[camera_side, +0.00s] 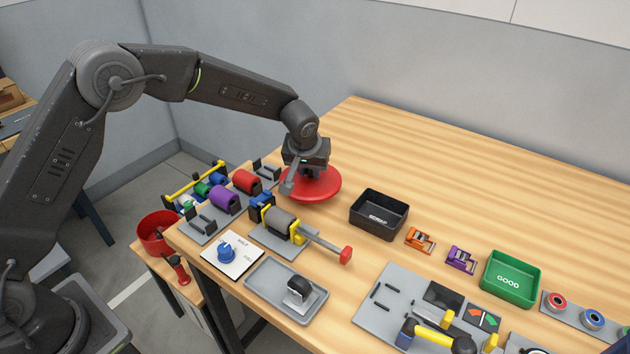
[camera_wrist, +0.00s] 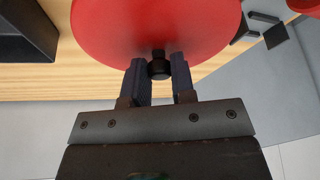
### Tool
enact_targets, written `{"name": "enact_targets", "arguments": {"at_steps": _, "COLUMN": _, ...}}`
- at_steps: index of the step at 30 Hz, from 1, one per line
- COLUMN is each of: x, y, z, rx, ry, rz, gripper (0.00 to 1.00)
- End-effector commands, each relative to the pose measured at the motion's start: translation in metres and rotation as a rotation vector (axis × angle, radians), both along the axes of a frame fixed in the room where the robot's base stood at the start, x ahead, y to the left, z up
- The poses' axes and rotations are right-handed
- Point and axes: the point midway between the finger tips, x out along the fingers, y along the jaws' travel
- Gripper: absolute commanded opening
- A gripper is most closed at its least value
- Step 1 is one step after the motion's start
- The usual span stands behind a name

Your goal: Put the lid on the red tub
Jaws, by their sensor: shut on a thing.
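The lid (camera_side: 322,187) is a round red disc with a dark knob. My gripper (camera_side: 304,170) is shut on the lid's knob in the side view. In the wrist view the two fingers of my gripper (camera_wrist: 160,75) close around the black knob, and the red lid (camera_wrist: 155,25) spreads beyond them. The lid is over the wooden table; I cannot tell whether it touches the surface. The red tub (camera_side: 157,232) stands on a lower side stand at the left, apart from the lid, with its top open. A red edge, likely the tub (camera_wrist: 305,5), shows at the wrist view's top right.
A black bin (camera_side: 378,214) stands right of the lid. A rack with red and purple cylinders (camera_side: 224,198) and a clamp-like device with a red-tipped rod (camera_side: 285,225) lie between lid and tub. A green bin (camera_side: 511,278) is farther right. The table's back is clear.

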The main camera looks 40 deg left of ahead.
Motion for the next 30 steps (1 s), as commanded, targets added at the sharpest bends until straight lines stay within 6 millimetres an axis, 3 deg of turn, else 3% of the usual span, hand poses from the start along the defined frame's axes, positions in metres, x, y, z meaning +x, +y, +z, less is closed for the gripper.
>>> {"name": "enact_targets", "arguments": {"at_steps": 3, "x": -0.01, "y": 0.03, "z": 0.017, "rx": 0.0, "ry": 0.001, "rz": 0.009, "gripper": 0.0}}
{"name": "enact_targets", "arguments": {"at_steps": 12, "x": -0.029, "y": 0.081, "z": 0.049, "rx": 0.0, "ry": 0.001, "rz": 0.007, "gripper": 0.0}}
{"name": "enact_targets", "arguments": {"at_steps": 19, "x": -0.034, "y": 0.097, "z": 0.066, "rx": 0.0, "ry": 0.001, "rz": 0.004, "gripper": 0.0}}
{"name": "enact_targets", "arguments": {"at_steps": 27, "x": -0.034, "y": 0.099, "z": 0.113, "rx": 0.001, "ry": -0.002, "rz": 0.002, "gripper": 0.0}}
{"name": "enact_targets", "arguments": {"at_steps": 30, "x": -0.036, "y": 0.121, "z": 0.11, "rx": 0.0, "ry": 0.005, "rz": 0.031, "gripper": 0.0}}
